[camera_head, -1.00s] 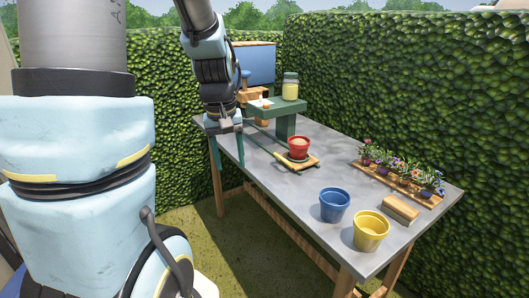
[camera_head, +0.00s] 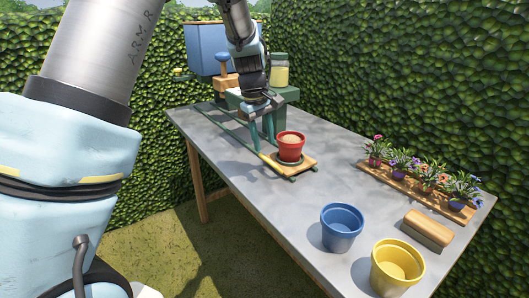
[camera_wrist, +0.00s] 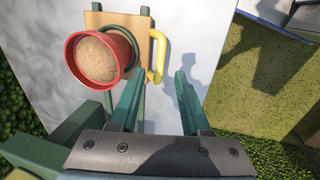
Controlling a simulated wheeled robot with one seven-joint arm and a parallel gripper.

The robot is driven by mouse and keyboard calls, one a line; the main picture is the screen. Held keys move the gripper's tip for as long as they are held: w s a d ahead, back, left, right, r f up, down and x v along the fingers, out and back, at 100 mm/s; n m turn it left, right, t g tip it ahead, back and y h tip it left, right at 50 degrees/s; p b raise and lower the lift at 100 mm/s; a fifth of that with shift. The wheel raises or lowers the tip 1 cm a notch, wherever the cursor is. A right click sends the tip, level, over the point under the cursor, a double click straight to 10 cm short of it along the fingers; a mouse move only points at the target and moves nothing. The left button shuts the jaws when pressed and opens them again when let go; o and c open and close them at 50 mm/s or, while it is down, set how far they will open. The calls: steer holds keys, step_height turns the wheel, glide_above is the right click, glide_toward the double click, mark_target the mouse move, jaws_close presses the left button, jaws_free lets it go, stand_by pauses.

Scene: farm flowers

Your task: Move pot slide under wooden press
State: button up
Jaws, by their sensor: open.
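The pot slide (camera_head: 312,165) is a small wooden board on green rails on the grey table, with a red pot (camera_head: 291,149) of light brown soil standing on it. It also shows in the wrist view (camera_wrist: 117,19), with a yellow handle (camera_wrist: 157,55) at its side. My gripper (camera_head: 263,143) is open just left of the red pot. In the wrist view its fingers (camera_wrist: 160,90) are apart with nothing between them, close to the handle. The wooden press (camera_head: 229,84) with a blue knob (camera_head: 222,61) stands at the far end, partly hidden by my arm.
A green stand (camera_head: 236,97) with a jar (camera_head: 280,70) is behind my gripper. A blue pot (camera_head: 341,226) and a yellow pot (camera_head: 397,266) stand at the near end.

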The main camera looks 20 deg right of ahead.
mark_target(267, 158)
steer(key=shift+d+f, duration=0.25)
steer(key=shift+f, duration=1.05)
steer(key=shift+d+f, duration=0.2)
steer(key=shift+f, duration=1.1)
jaws_close()
steer(key=shift+w, duration=0.1)
